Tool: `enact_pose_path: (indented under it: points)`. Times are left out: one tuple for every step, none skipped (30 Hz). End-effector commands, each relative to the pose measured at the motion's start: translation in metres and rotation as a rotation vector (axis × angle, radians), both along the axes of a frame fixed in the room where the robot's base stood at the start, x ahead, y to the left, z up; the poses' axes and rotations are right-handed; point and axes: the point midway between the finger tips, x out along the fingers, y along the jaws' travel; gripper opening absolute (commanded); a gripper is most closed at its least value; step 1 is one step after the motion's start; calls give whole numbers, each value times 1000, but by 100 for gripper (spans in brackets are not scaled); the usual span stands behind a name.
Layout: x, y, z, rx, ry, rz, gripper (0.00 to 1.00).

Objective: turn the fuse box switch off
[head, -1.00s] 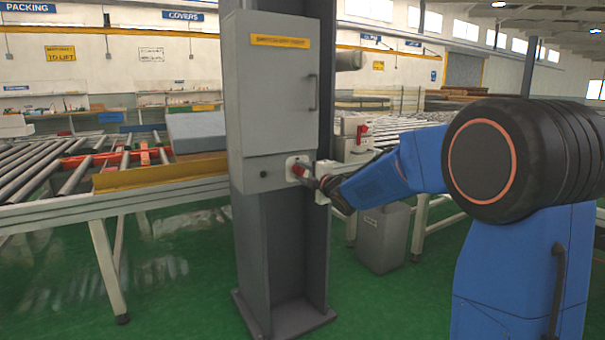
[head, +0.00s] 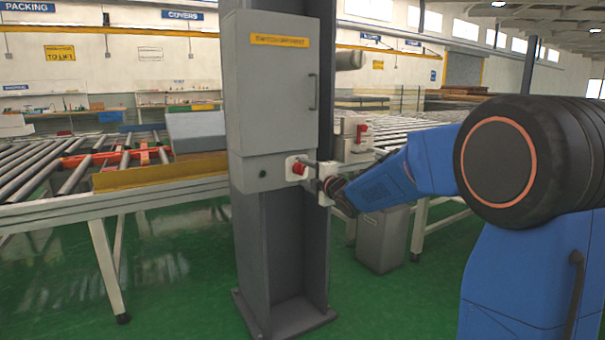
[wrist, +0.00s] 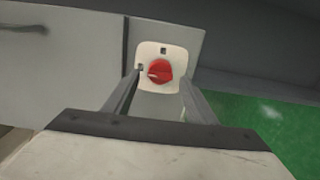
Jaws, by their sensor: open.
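The fuse box (head: 275,85) is a grey cabinet with a yellow label, mounted on a dark grey post. Its switch is a red rotary knob (wrist: 160,72) on a white square plate (wrist: 174,50), low on the cabinet's right side. The knob also shows in the head view (head: 298,168). My gripper (wrist: 160,82) is open, its two fingers pointing at the plate, one to each side of the knob in the wrist view. In the head view my gripper (head: 312,172) is just right of the knob, apart from it and empty. A pale mark on the knob points left.
The dark post (head: 285,240) stands on a base plate on the green floor. A roller conveyor (head: 60,170) with a grey mattress (head: 197,132) lies to the left. A grey bin (head: 383,238) and another conveyor are behind my arm at right.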

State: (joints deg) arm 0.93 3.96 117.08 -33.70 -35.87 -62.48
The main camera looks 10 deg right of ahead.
Motion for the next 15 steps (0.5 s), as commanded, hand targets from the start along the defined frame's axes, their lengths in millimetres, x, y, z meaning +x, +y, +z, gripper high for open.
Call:
enact_pose_path:
  points:
    - [-9,-3,1,-1,-1,-1,51]
    - [-14,-5,1,-1,-1,-1,51]
    - [-21,-7,1,-2,-2,-1,51]
    - [-26,-9,1,-1,-1,-2,51]
    - [-31,-11,0,-1,0,-2,51]
    - [-38,-13,1,-1,-1,-2,51]
    - [-44,-15,0,-1,0,-2,51]
    - [-49,-17,0,-1,0,-2,51]
    - [-56,-19,1,-1,-1,-2,51]
    - [-61,-20,1,-1,-1,-2,51]
    - [-66,-22,0,-1,0,-2,51]
    - [-73,-25,1,-2,-2,-2,51]
    - [-78,-26,1,-2,-2,-2,51]
    - [-83,-28,0,-1,0,-2,51]
    - [-90,-30,0,0,-1,-2,51]
